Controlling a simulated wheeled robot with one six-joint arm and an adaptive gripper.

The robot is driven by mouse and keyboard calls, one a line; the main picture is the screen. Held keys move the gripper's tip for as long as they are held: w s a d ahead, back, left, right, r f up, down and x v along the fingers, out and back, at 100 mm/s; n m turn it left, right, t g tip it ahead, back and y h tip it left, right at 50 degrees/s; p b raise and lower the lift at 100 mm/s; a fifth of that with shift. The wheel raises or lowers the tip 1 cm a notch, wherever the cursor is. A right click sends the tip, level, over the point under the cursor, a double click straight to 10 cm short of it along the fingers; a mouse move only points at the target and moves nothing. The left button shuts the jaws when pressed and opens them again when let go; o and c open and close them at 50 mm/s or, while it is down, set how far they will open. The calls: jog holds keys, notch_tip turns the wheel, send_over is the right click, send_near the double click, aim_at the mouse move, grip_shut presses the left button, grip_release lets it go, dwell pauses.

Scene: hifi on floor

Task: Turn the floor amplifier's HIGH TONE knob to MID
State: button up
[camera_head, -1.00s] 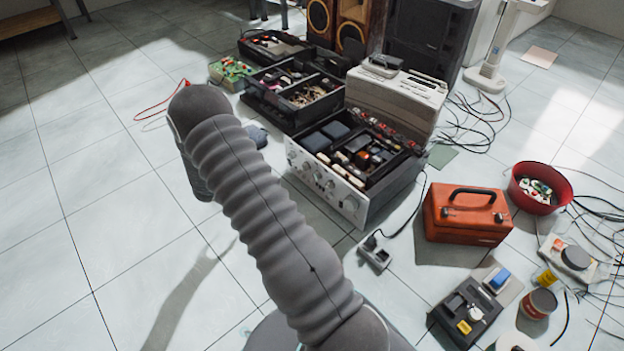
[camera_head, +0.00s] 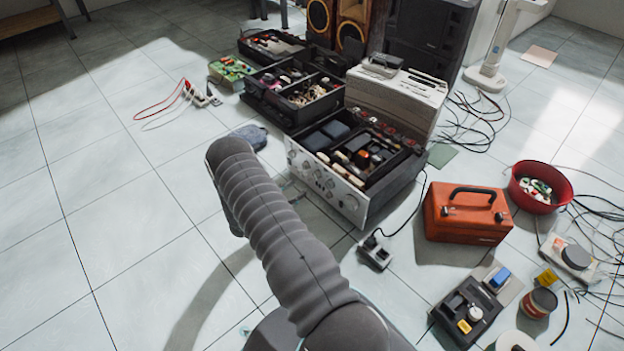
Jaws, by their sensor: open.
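The floor amplifier (camera_head: 325,186) sits on the tiles in the middle of the camera_head view. Its top is open, showing dark parts inside. Its silver front panel faces lower left and carries several round knobs. A larger knob (camera_head: 352,204) is near the panel's right end. The knob labels and pointer positions are too small to read, so I cannot tell which is HIGH TONE. My grey ribbed arm rises from the bottom, with its upper bend left of the panel and apart from it in the picture. My gripper is not visible, apparently hidden behind the arm.
An orange toolbox (camera_head: 466,214) and red bowl (camera_head: 540,188) stand to the right. A black socket block (camera_head: 375,252) with a cable lies before the amplifier. Open parts cases (camera_head: 292,122) and a beige device (camera_head: 395,98) stand behind.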

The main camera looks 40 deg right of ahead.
aim_at(316, 175)
jog(key=d, duration=0.8)
jog(key=shift+w+d+b, duration=0.15)
jog(key=shift+w+b, duration=0.15)
jog(key=shift+w, duration=0.05)
jog(key=shift+c, duration=0.3)
grip_shut()
